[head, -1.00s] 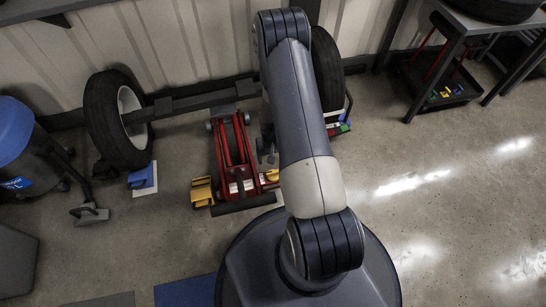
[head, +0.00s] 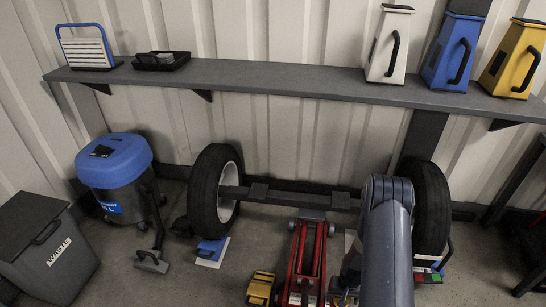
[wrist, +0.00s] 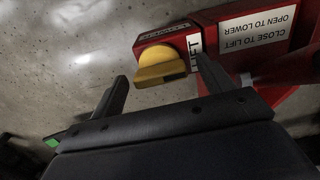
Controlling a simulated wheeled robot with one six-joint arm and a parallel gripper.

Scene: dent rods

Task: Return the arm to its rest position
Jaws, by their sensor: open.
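In the wrist view my gripper (wrist: 162,70) is open, with its two dark fingers apart and nothing held between them. Just beyond the fingertips is a yellow knob (wrist: 162,66) on the red jack, beside labels reading "LIFT", "CLOSE TO LIFT" and "OPEN TO LOWER". The right finger overlaps the jack in this view; I cannot tell whether it touches. The fingers cannot be made out there.
Two wheels (head: 205,195) on an axle (head: 290,197) stand behind the jack. A yellow block (head: 261,288) lies left of it. A blue-topped vacuum (head: 115,163) and a grey bin (head: 45,245) stand at left. A wall shelf (head: 270,85) holds several containers above.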

